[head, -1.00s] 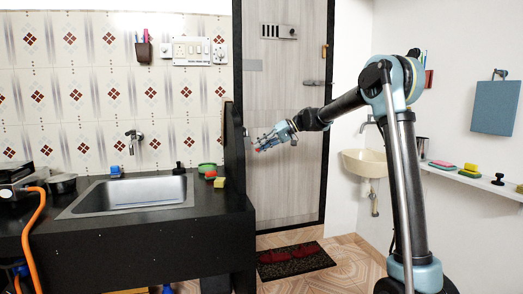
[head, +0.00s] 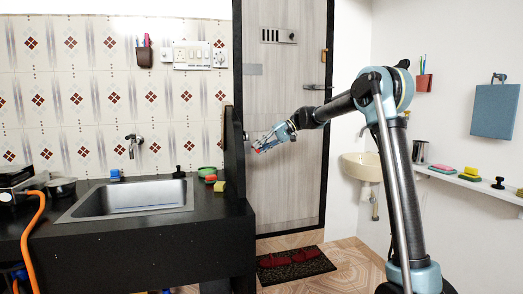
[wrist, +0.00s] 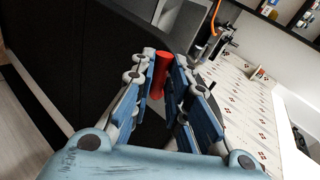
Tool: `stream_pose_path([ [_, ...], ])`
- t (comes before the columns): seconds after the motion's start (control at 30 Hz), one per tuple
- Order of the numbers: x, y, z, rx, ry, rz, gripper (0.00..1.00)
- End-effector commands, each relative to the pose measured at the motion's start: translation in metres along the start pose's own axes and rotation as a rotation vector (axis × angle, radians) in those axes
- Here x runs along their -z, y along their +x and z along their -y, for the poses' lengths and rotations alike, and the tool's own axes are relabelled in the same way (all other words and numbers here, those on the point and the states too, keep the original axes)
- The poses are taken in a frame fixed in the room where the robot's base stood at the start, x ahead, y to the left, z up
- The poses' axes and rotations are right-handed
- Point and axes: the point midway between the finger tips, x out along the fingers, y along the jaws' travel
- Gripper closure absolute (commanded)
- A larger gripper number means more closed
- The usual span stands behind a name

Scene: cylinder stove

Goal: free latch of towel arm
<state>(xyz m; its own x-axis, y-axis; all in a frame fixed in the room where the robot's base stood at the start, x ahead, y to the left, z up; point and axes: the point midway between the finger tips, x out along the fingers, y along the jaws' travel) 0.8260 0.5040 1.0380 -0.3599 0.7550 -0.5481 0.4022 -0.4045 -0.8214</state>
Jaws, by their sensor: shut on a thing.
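My gripper (head: 264,145) is at the right side of the dark upright panel (head: 235,160) at the counter's end, in front of the door. In the wrist view my gripper (wrist: 166,78) is shut on a red cylindrical piece (wrist: 160,76), which sits between its fingertips. A small pale fitting (head: 246,136) sticks out from the panel just left of the fingers. I cannot make out the towel arm as a whole or how the red piece joins it.
The black counter with a steel sink (head: 130,197) lies left of the panel. A door (head: 290,90) stands behind my gripper, with a dark mat (head: 295,264) on the floor. A washbasin (head: 362,166) and a shelf (head: 470,181) are at the right.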

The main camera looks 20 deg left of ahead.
Motion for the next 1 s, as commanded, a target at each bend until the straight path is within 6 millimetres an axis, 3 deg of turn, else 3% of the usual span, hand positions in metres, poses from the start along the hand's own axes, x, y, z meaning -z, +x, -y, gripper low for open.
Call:
stream_pose_path([
  [0.03,0.002,-0.001,-0.002,-0.003,0.002,-0.005,1.0],
  [0.07,0.002,-0.001,-0.002,-0.003,0.002,-0.005,0.82],
  [0.1,0.002,-0.001,-0.002,-0.003,0.002,-0.005,0.73],
  [0.17,0.001,-0.001,-0.002,-0.003,0.001,-0.004,0.64],
  [0.57,0.0,-0.005,-0.001,-0.001,0.0,-0.002,0.64],
  [0.77,0.001,-0.032,-0.001,-0.001,0.002,-0.003,0.64],
  [1.0,0.001,-0.079,-0.002,-0.001,0.003,-0.004,0.64],
])
